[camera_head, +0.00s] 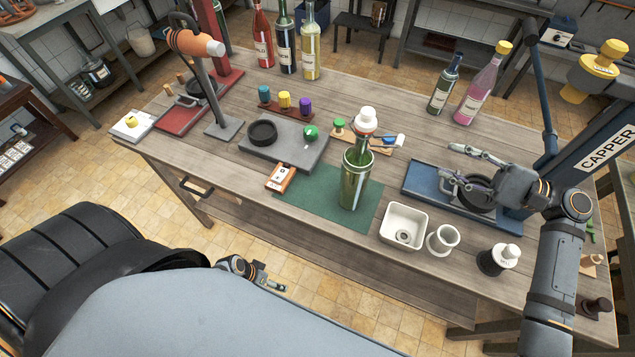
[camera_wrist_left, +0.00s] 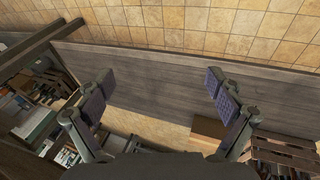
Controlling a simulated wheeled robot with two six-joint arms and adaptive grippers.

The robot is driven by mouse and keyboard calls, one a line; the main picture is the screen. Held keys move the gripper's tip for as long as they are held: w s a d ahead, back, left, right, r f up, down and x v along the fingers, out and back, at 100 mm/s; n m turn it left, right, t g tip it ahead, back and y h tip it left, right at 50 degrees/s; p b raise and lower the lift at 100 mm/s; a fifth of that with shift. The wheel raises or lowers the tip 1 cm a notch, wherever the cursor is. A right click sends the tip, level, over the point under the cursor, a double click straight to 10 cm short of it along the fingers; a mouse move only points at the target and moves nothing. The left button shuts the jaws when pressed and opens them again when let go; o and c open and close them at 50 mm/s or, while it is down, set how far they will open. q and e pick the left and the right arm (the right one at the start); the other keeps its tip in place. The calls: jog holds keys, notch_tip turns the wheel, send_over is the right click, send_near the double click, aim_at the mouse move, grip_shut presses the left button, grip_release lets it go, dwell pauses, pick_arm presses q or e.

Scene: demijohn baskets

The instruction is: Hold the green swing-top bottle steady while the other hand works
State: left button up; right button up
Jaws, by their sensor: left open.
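The green swing-top bottle (camera_head: 354,182) stands upright on the green mat (camera_head: 318,202) near the table's front edge in the head view. A white stopper-like piece (camera_head: 365,121) shows at the top of its neck. My right gripper (camera_head: 447,163) is to the right of the bottle, over the blue capper base, with its fingers apart and apart from the bottle. My left gripper (camera_head: 277,287) is low at the front of the table, left of and below the bottle. In the left wrist view its jaws (camera_wrist_left: 158,88) are wide open and empty.
The blue capper (camera_head: 600,155) stands at the right. A white square dish (camera_head: 403,226), a white cup (camera_head: 443,239) and a dark stamp-like piece (camera_head: 497,259) sit right of the mat. A grey slab (camera_head: 290,150) lies behind it. Several bottles stand at the back.

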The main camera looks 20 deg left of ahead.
pick_arm(q)
jog(key=w+d+r+m+t+h, duration=0.1)
jog(key=w+d+r+m+h, duration=0.3)
jog(key=r, duration=0.8)
jog(key=w+d+r+m+t+h, duration=0.1)
jog(key=w+d+r+m+h, duration=0.3)
jog(key=r, duration=0.9)
jog(key=w+d+r+m+t+h, duration=0.15)
jog(key=d+r+h, duration=0.45)
jog(key=r, duration=0.6)
jog(key=t+y, duration=0.5)
jog(key=t, duration=0.2)
send_near(356, 173)
jog(key=w+a+f, duration=0.1)
jog(key=w+f, duration=0.2)
jog(key=f, duration=0.2)
jog(key=shift+w+d+r+n, duration=0.15)
jog(key=shift+w+d+n, duration=0.2)
jog(key=shift+w+n, duration=0.1)
jog(key=x, duration=0.9)
jog(key=shift+w+d, duration=0.15)
jog(key=shift+w, duration=0.05)
jog(key=shift+c, duration=0.3)
jog(key=c, duration=1.9)
